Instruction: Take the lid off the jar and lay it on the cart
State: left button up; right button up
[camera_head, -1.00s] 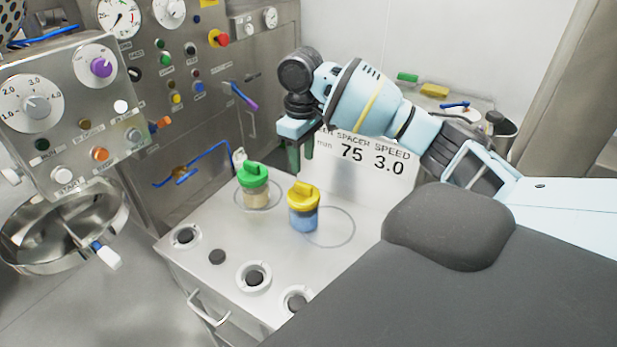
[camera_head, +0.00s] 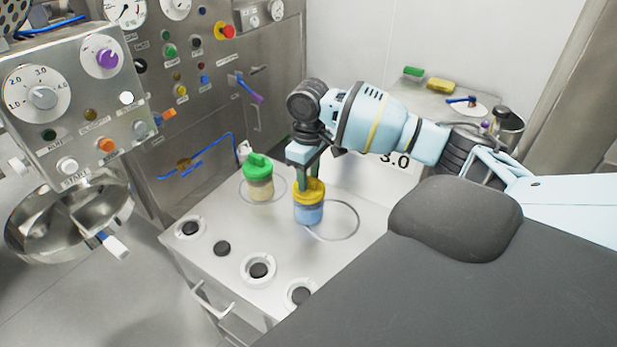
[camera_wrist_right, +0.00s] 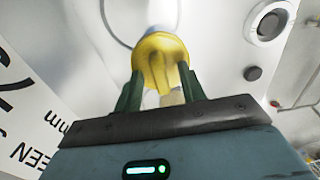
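A jar with blue contents (camera_head: 308,214) stands upright on a pale bench-like top (camera_head: 222,272) with a front handle. Its yellow lid (camera_head: 317,196) is on it; the lid also shows in the right wrist view (camera_wrist_right: 160,58). My right gripper (camera_head: 308,180) is down over this lid, pointing downward. In the right wrist view its fingers (camera_wrist_right: 160,88) stand apart on either side of the yellow lid; contact is not clear. A second jar (camera_head: 261,188) with a green lid (camera_head: 258,166) stands to the left. My left gripper is out of view.
A sign (camera_head: 392,172) stands behind my right arm. A back-right surface holds a green block (camera_head: 413,72), a yellow block (camera_head: 440,85) and a metal pot (camera_head: 509,121). A control box (camera_head: 75,95) and steel bowl (camera_head: 68,222) are at left. A ringed spot (camera_head: 350,233) right of the jar is empty.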

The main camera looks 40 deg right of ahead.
jog(key=shift+f, duration=0.15)
grip_shut()
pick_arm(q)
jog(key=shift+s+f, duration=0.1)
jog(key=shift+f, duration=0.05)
